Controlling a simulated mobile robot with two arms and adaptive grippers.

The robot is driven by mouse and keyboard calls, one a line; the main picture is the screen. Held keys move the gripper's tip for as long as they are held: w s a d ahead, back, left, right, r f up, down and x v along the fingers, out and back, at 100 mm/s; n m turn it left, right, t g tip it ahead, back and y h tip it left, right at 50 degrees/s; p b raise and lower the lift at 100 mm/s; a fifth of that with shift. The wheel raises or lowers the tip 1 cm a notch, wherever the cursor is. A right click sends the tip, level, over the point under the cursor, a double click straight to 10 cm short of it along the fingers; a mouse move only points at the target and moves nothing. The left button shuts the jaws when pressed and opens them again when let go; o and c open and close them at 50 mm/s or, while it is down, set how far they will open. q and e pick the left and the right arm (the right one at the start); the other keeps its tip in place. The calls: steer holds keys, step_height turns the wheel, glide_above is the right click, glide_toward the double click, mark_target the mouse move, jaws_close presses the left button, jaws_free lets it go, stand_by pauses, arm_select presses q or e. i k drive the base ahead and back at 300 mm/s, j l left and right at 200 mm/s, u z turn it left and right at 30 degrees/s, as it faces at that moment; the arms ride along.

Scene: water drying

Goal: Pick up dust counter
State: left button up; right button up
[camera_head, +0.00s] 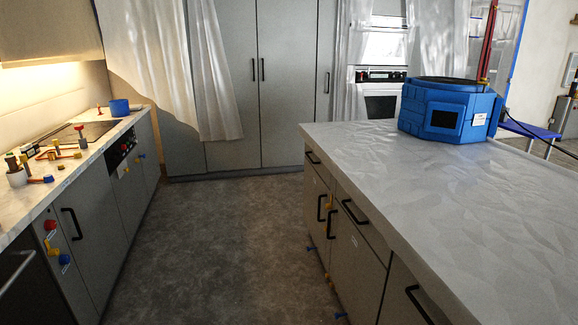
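I cannot tell for certain which thing is the dust counter. A large blue many-sided device (450,112) with a dark square panel and a white label stands on the island worktop at the right. A red upright piece rises behind it, and a dark cable runs off to the right. A small blue container (119,108) stands at the far end of the left counter. Neither of my grippers is in view.
The island worktop (440,210) fills the right side, its near part bare. The left counter (40,195) runs along the wall. A clear grey floor aisle (215,240) lies between them. Tall cabinets (285,90), white curtains (216,70) and an oven (381,102) close the back.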

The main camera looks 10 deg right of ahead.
mark_target(504, 117)
steer(key=i+u, duration=0.1)
steer(key=i, duration=4.95)
